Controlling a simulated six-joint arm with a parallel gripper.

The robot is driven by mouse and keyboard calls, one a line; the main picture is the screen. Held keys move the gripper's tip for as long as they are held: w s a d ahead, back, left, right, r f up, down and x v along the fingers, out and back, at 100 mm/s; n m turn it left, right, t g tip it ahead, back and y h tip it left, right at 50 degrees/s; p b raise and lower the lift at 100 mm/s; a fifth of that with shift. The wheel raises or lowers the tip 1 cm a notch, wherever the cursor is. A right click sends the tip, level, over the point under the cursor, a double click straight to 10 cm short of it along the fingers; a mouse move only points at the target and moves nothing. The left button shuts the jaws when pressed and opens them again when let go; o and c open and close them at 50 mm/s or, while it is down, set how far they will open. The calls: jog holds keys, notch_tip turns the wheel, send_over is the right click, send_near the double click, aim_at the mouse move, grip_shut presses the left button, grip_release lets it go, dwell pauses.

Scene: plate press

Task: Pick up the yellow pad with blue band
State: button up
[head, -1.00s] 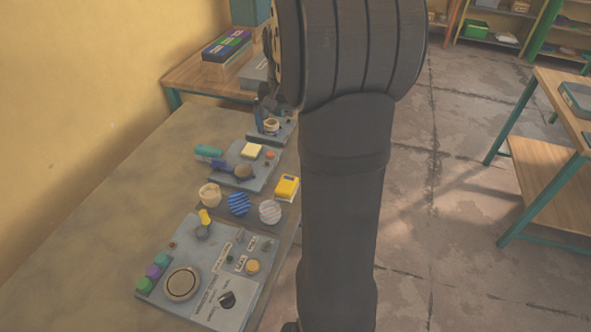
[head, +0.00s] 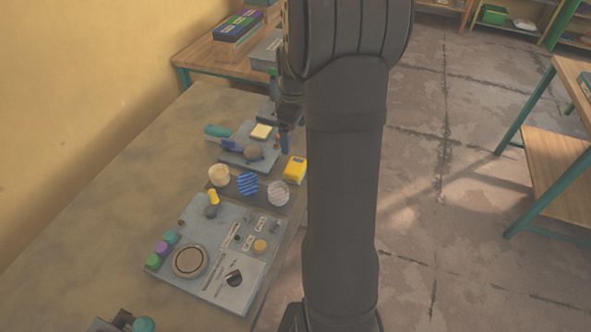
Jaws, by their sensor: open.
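A small bright yellow pad (head: 294,168) lies at the right end of a dark strip on the bench, beside a row of round pads. A paler patch shows on it; a blue band cannot be made out at this size. My gripper (head: 284,138) is open, pointing down just behind the bright yellow pad and right of the pale one. It is apart from the bright yellow pad, and my arm partly hides its fingers.
A control panel (head: 215,260) with knobs lies in front. The bench's (head: 130,165) left side is clear.

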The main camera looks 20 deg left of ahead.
notch_tip(320, 180, down, 9)
jog(key=shift+d+f, duration=0.15)
jog(key=shift+f, duration=1.2)
jog(key=shift+d+f, duration=0.1)
jog(key=shift+f, duration=1.2)
jog(key=shift+c, duration=0.2)
jog(key=c, duration=1)
